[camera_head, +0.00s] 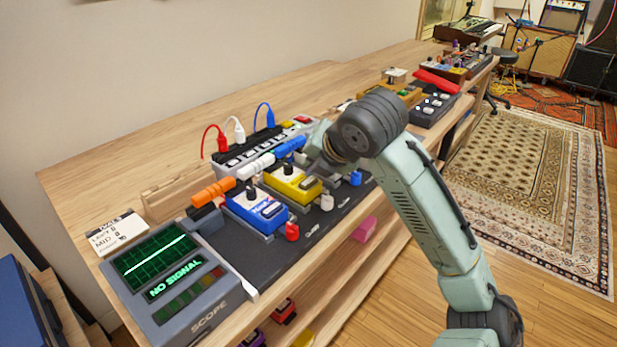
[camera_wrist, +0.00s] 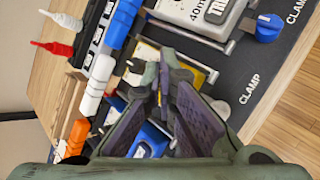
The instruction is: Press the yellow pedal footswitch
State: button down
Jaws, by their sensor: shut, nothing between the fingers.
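The yellow pedal (camera_head: 285,187) sits on the dark pedalboard (camera_head: 335,205), with a dark knob at its back. A dark footswitch (camera_head: 308,183) shows on its front part. My gripper (camera_head: 316,170) is shut and empty, its fingers pointing down over the front right part of the yellow pedal. Whether the fingertips touch the pedal I cannot tell. In the wrist view my fingers (camera_wrist: 160,70) cover much of the yellow pedal (camera_wrist: 203,70), and the footswitch is hidden there.
A blue pedal (camera_head: 250,213) stands left of the yellow one; in the wrist view a large white-grey pedal (camera_wrist: 197,18) is beyond it. The scope (camera_head: 170,270) reads NO SIGNAL. Red and white clamp knobs are in front.

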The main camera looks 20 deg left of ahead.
aim_at(313, 181)
jog(key=shift+r+p, duration=1.95)
jog(key=shift+r, duration=0.6)
jog(key=shift+f, duration=0.1)
